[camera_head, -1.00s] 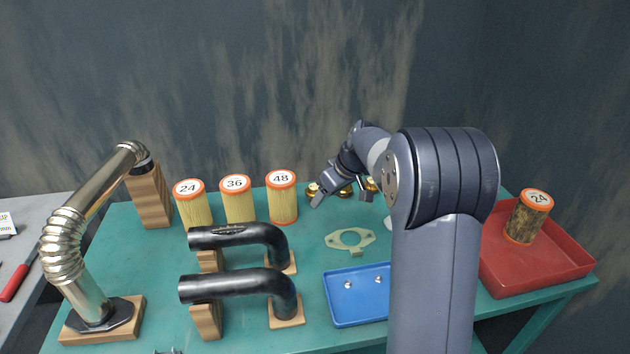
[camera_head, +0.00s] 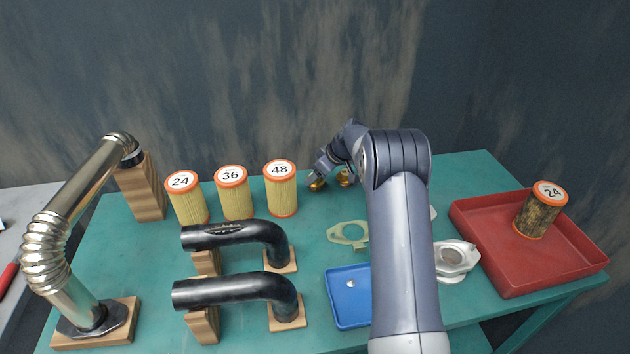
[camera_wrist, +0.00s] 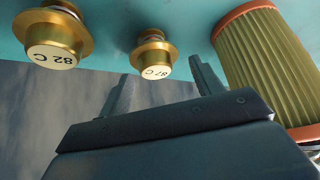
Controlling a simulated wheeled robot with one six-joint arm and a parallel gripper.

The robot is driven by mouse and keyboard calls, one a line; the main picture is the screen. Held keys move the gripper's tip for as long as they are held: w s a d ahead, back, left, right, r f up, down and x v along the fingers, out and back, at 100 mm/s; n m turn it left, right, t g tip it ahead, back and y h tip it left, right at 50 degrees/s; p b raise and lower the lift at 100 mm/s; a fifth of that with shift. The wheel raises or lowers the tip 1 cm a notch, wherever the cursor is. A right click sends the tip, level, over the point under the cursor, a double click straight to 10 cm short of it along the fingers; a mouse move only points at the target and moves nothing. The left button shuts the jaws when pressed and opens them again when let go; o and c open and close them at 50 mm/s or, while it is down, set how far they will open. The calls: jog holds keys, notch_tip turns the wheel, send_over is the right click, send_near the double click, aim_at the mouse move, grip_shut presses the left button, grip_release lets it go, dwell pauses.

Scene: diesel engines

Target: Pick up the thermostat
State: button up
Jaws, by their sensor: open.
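Two brass thermostats show in the wrist view. One (camera_wrist: 57,38) at upper left has a pale face marked 82 C. The other (camera_wrist: 153,56), near the middle, is marked with what looks like 87 C. My gripper (camera_wrist: 160,70) is open and empty, and the middle thermostat appears between its fingertips. I cannot tell how far apart they are. In the head view my gripper (camera_head: 325,170) is at the back of the table by two brass thermostats, one on the left (camera_head: 317,186) and one on the right (camera_head: 346,179), partly covered by my gripper and arm.
A filter marked 48 (camera_head: 281,190) stands just left of the thermostats; the filters marked 36 (camera_head: 234,195) and 24 (camera_head: 186,200) stand farther left. A gasket (camera_head: 346,235), blue tray (camera_head: 340,312), black pipes (camera_head: 235,290) and red tray (camera_head: 490,245) share the green table.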

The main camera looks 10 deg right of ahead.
jog(key=shift+p+x, duration=0.85)
jog(key=shift+x, duration=1.55)
jog(key=shift+w+d, duration=0.15)
jog(key=shift+w, duration=0.05)
jog(key=shift+c, duration=0.4)
jog(key=c, duration=0.6)
